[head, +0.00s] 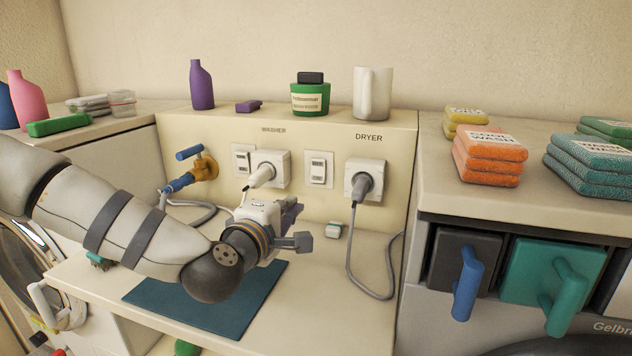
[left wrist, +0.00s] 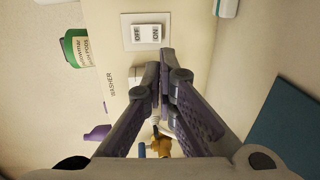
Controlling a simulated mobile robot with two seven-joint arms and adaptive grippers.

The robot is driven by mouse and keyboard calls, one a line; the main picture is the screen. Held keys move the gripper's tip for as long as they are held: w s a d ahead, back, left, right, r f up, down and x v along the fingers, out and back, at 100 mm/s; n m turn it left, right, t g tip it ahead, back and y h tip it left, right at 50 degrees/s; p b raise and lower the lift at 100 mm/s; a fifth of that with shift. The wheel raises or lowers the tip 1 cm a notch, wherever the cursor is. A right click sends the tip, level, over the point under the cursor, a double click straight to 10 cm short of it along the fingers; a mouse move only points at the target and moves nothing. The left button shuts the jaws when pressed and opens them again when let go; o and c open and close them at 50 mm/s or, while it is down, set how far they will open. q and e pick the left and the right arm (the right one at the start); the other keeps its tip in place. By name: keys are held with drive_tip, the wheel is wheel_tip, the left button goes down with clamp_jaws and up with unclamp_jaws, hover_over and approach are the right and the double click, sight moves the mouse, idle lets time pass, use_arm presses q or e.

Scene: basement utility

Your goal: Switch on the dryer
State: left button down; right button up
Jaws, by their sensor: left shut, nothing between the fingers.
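The dryer's switch (head: 320,169) is a white wall plate left of the socket under the DRYER label, with a grey plug (head: 363,186) in that socket. In the left wrist view the switch (left wrist: 147,33) shows OFF and ON marks; I cannot tell which side is pressed in. My left gripper (head: 291,214) is in front of the panel, below and left of this switch in the head view. In the left wrist view its fingers (left wrist: 162,60) are together and empty, with tips just below the switch plate in the picture, apart from it. My right gripper is out of view.
The washer's switch (head: 242,160) and plugged socket (head: 270,168) are left of the dryer's. A grey cord (head: 352,262) hangs from the dryer plug. A small white box (head: 334,230) and a teal mat (head: 245,305) lie on the counter. A brass valve (head: 205,168) is at left.

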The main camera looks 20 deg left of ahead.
use_arm(q)
drive_tip(key=b, duration=0.2)
approach(316, 182)
drive_tip(key=shift+w+d+f, duration=0.1)
drive_tip(key=shift+w+f, duration=0.1)
drive_tip(key=shift+w, duration=1.55)
drive_tip(key=shift+w+d+f, duration=0.1)
drive_tip(key=shift+w+f, duration=0.1)
drive_tip(key=shift+w, duration=1.55)
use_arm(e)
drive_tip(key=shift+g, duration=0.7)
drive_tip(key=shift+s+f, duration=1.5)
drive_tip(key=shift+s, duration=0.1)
